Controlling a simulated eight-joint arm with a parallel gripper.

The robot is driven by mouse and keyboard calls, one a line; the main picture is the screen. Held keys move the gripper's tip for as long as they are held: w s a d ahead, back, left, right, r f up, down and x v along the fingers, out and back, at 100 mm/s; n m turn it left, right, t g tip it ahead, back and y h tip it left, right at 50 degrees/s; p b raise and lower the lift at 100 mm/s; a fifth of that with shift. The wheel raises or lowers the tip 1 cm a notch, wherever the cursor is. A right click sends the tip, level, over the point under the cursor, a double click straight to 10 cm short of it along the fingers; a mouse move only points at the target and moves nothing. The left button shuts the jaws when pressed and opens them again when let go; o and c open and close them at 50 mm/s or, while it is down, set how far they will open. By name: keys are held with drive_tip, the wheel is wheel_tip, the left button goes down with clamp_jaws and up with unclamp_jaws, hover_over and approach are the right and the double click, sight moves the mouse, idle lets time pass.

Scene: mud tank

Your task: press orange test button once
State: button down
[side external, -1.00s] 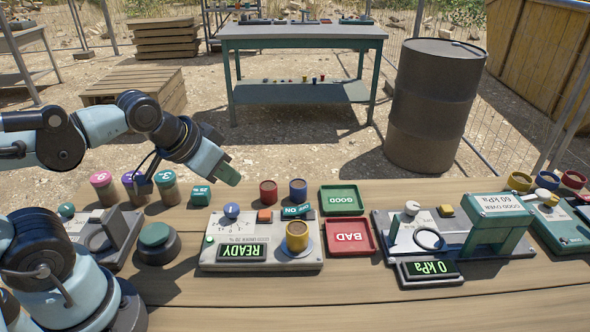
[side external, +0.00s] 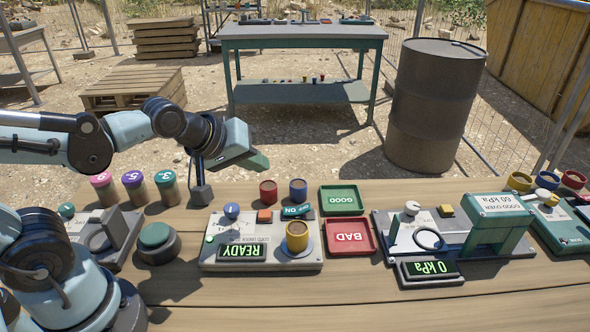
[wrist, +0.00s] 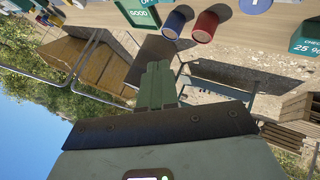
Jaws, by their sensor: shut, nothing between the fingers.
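The orange button (side external: 264,216) is a small block at the back edge of the grey tester (side external: 216,257), whose display reads READY. It stands between a blue-topped knob (side external: 231,211) and the teal ON switch (side external: 297,211). A yellow cup (side external: 297,236) sits on the tester's round pad. My gripper (side external: 262,161) is shut and empty, in the air above and behind the tester, pointing right and slightly down. In the wrist view its closed green fingers (wrist: 158,72) point away from the tester, and the orange button does not show there.
Red (side external: 268,191) and blue (side external: 298,190) cups stand behind the tester. Green GOOD (side external: 344,187) and red BAD (side external: 374,237) trays lie to its right. A teal check block (wrist: 306,40) shows in the wrist view. A round green button (side external: 154,235) stands left.

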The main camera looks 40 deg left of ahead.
sight(260, 215)
drive_tip(key=shift+f, duration=4.4)
drive_tip(key=shift+f, duration=0.15)
drive_tip(key=shift+f, duration=0.3)
drive_tip(key=shift+r, duration=0.1)
drive_tip(key=shift+r, duration=0.35)
drive_tip(key=shift+r, duration=2.5)
